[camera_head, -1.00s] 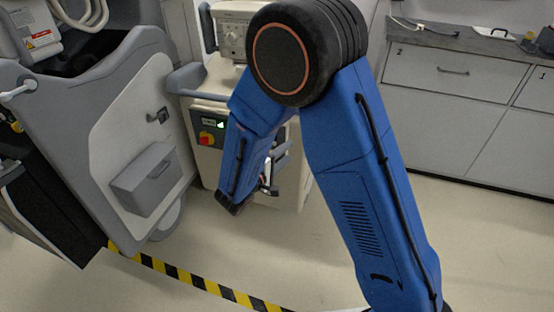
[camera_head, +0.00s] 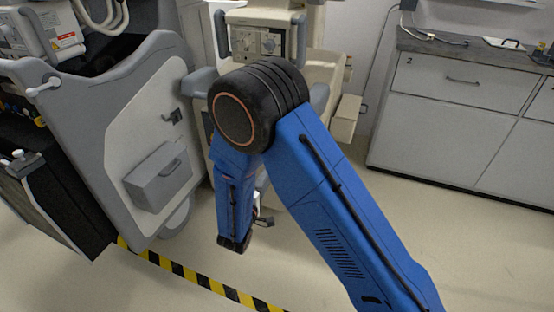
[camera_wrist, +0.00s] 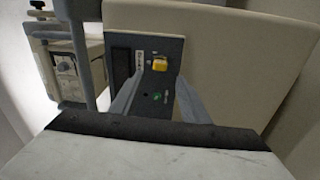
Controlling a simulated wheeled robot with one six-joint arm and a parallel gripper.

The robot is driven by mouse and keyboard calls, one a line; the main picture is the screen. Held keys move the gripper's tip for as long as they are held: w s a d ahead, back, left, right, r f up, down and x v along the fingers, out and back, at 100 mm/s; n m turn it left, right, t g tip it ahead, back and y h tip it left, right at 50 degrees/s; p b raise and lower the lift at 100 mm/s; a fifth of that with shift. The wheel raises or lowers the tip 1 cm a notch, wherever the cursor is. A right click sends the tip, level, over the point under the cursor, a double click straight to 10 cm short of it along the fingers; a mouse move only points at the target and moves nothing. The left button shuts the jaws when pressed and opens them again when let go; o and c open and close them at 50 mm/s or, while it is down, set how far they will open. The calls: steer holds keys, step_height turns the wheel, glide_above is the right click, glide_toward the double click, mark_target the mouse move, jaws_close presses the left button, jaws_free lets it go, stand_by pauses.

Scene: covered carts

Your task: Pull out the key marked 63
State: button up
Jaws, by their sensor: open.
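In the wrist view a dark control panel (camera_wrist: 147,72) is set in the beige cart body. It carries a yellow switch piece (camera_wrist: 159,64), a small green part (camera_wrist: 157,97) and a pale label strip (camera_wrist: 140,57). I cannot make out a key or the number 63. My gripper (camera_wrist: 160,80) is open in front of the panel, its grey fingers apart on either side of the yellow and green parts, with nothing between them. Whether the fingertips touch the panel I cannot tell. In the head view my blue arm hides the panel.
The beige cart (camera_head: 325,70) bears a monitor unit (camera_head: 258,38). A grey cart (camera_head: 120,120) with a side box (camera_head: 158,178) stands at left. Drawer cabinets (camera_head: 460,120) are at right. Striped floor tape (camera_head: 190,278) crosses the floor, which is clear at right.

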steer(key=shift+w, duration=0.1)
steer(key=x, duration=0.8)
steer(key=shift+w+d, duration=0.2)
steer(key=shift+w, duration=0.15)
stand_by(0.9)
jaws_close()
steer(key=shift+s+a, duration=0.1)
steer(key=shift+s, duration=0.15)
steer(key=shift+v, duration=2.75)
